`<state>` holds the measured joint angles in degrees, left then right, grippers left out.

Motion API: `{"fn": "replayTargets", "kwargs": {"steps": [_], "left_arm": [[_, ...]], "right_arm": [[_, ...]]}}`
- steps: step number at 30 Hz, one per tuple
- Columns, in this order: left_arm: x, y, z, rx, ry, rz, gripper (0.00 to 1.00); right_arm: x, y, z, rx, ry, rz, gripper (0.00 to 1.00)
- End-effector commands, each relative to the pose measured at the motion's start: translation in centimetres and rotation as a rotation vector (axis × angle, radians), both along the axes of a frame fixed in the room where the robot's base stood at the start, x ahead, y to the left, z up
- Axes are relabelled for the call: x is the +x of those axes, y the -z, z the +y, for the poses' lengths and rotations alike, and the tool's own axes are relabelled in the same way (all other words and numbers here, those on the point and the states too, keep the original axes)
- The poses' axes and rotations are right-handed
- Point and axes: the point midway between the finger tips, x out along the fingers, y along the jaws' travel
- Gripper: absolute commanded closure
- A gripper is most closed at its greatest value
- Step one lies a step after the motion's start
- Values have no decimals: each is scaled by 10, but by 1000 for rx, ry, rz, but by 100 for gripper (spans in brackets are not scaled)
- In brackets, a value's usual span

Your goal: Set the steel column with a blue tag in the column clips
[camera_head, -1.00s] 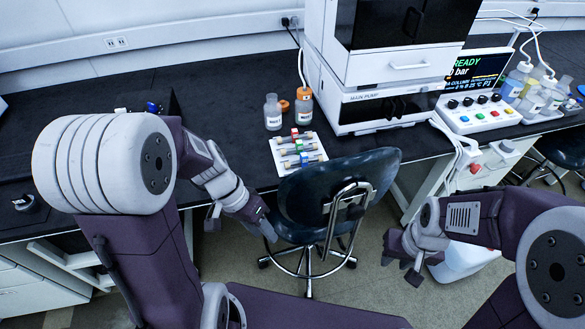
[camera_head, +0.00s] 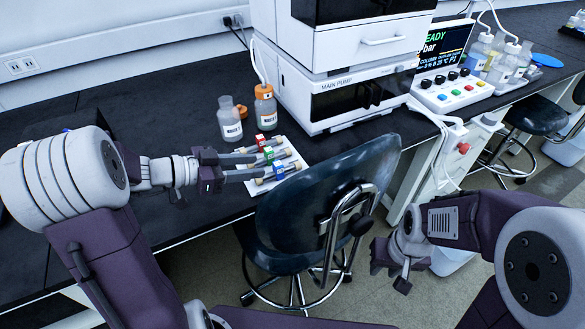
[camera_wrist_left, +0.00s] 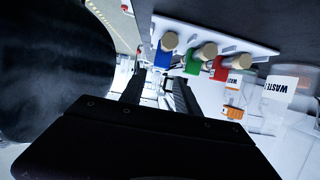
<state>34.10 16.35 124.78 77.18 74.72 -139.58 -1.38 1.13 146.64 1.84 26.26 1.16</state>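The column with the blue tag (camera_head: 278,169) lies nearest the front on a white tray (camera_head: 291,184), beside columns with green (camera_head: 268,154) and red tags (camera_head: 261,141). The blue tag (camera_wrist_left: 163,58) also shows in the left wrist view, leftmost in the row. My left gripper (camera_head: 258,166) is open and empty, its fingers pointing right at the left ends of the columns, close to the blue-tagged one. Whether they touch cannot be told. My right gripper (camera_head: 390,268) is open and empty over the floor, right of the chair. I cannot make out the column clips.
Two bottles (camera_head: 230,120) (camera_head: 265,107) stand just behind the tray. The main pump stack (camera_head: 345,90) rises behind and right of it. A dark chair (camera_head: 320,205) stands at the bench front, close to the tray. The bench left of the bottles is largely clear.

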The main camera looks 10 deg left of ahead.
Motion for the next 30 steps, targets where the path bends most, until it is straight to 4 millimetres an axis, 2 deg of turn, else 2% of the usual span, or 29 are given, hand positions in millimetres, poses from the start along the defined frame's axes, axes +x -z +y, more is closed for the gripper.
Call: {"fn": "replayTargets", "kwargs": {"steps": [2, 8, 14, 21, 29, 30], "left_arm": [[1, 1, -3, 1, 1, 1, 62], [17, 12, -27, 0, 3, 3, 62], [22, 16, -33, 1, 2, 3, 62], [45, 30, -65, 0, 4, 5, 62], [49, 32, -70, 2, -1, 4, 62], [49, 32, -69, 2, -1, 5, 65]], "right_arm": [[0, 0, 0, 0, 0, 0, 70], [0, 3, 0, 0, -1, 0, 70], [0, 4, 0, 0, 0, 0, 70], [0, 7, 0, 0, 0, 0, 70], [0, 7, 0, 0, 0, 0, 70], [0, 7, 0, 0, 0, 0, 70]]}}
